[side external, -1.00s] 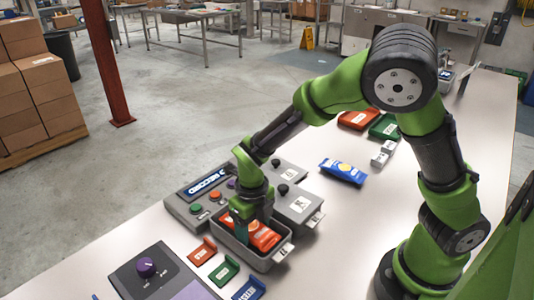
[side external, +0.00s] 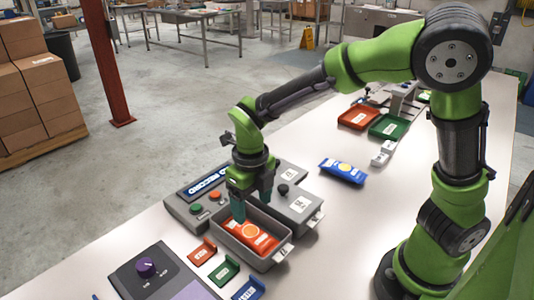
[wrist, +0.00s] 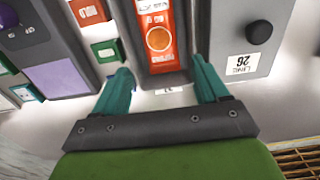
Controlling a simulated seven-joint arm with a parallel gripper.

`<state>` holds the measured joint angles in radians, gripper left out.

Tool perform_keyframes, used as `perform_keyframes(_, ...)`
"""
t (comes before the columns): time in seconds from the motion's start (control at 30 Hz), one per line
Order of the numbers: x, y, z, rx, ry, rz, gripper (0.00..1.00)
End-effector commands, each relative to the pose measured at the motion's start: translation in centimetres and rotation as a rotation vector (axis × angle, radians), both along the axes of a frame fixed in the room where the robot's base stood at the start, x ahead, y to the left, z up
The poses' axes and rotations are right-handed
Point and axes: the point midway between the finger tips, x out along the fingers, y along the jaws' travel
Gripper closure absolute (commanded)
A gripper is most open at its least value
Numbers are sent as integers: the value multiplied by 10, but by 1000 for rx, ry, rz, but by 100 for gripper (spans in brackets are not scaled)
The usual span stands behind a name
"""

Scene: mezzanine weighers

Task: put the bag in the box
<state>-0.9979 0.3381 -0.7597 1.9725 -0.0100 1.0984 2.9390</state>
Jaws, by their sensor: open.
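An orange-red bag (side external: 252,238) with a pale label and an orange disc lies inside the open grey box (side external: 240,259) on the table. The bag also shows in the wrist view (wrist: 158,38), between and beyond my fingertips. My gripper (side external: 252,204) is above the box, with its teal fingers apart and nothing between them. The fingers hide part of the box's far end in the side view.
A grey lidded unit with a black knob (side external: 284,189) stands beside the box. A control panel with buttons (side external: 197,210) is behind it. Small red, green and blue holders (side external: 224,272) lie in front. Red and green trays (side external: 358,117) stand farther back.

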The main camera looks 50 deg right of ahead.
Motion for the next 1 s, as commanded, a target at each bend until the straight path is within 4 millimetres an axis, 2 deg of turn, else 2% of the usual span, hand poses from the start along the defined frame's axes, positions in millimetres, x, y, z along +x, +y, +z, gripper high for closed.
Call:
perform_keyframes(0.03,1,1,12,4,-4,3,26)
perform_keyframes(0.2,1,1,39,3,-3,1,26)
perform_keyframes(0.37,0,-1,51,5,0,10,26)
perform_keyframes(0.47,-3,-6,55,33,-5,91,26)
perform_keyframes(0.57,-9,-16,62,91,-32,276,26)
perform_keyframes(0.77,-30,-39,85,173,-200,836,26)
perform_keyframes(0.87,-42,-49,98,146,-315,1129,26)
perform_keyframes(1.0,-60,-61,114,22,-467,1534,26)
